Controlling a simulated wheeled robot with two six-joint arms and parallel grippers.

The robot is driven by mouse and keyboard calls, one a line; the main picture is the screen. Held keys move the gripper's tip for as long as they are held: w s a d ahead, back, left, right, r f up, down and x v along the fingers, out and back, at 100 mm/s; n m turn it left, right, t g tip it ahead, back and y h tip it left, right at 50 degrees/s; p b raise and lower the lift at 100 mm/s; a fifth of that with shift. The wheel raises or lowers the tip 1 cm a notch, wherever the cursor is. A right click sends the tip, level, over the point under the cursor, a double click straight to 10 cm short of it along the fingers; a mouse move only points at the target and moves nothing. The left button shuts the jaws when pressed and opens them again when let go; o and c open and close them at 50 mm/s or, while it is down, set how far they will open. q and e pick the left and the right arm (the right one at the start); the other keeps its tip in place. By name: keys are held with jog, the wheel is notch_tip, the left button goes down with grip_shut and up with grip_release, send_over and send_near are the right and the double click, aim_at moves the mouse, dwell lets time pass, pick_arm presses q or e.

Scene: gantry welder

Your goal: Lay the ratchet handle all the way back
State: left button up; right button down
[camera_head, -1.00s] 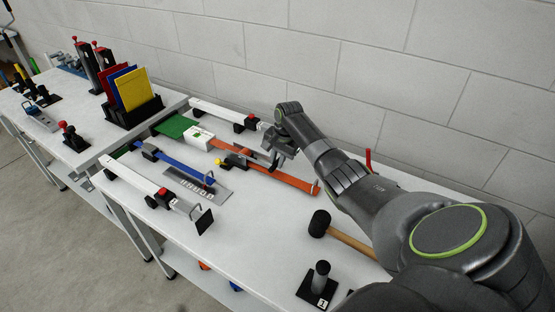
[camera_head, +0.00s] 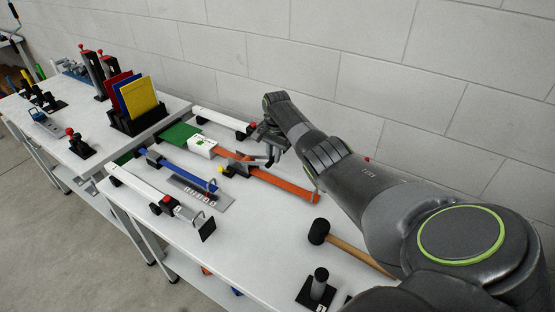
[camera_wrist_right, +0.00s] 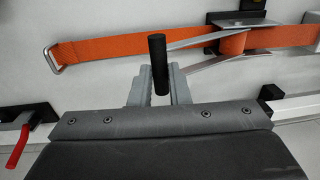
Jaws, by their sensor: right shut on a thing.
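The ratchet (camera_head: 240,159) sits on the orange strap (camera_head: 288,186) on the white table. In the right wrist view the ratchet (camera_wrist_right: 234,40) is at the upper right, with its metal handle arms running left to a black grip (camera_wrist_right: 158,60). My right gripper (camera_wrist_right: 158,92) is shut on this handle grip, which stands between its two grey fingers. In the head view my right gripper (camera_head: 268,150) is just right of the ratchet, above the strap, and partly hides the handle. My left gripper is in neither view.
A white box (camera_head: 202,147) lies beside the ratchet. White rails (camera_head: 220,119) with black and red clamps flank the straps. A blue strap (camera_head: 188,175) lies nearer the front.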

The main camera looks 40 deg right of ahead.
jog(key=shift+w+a+r+b, duration=0.25)
jog(key=shift+w+a+r, duration=0.1)
jog(key=shift+w+r, duration=0.25)
jog(key=shift+w+a+r+b, duration=0.25)
jog(key=shift+w+a+r, duration=0.1)
jog(key=shift+w+r, duration=0.2)
jog(key=c, duration=1.6)
grip_release()
jog(key=shift+a+f, duration=0.1)
jog(key=shift+o, duration=1.2)
jog(key=shift+w+f, duration=0.15)
jog(key=shift+w, duration=0.15)
jog(key=shift+d, duration=0.2)
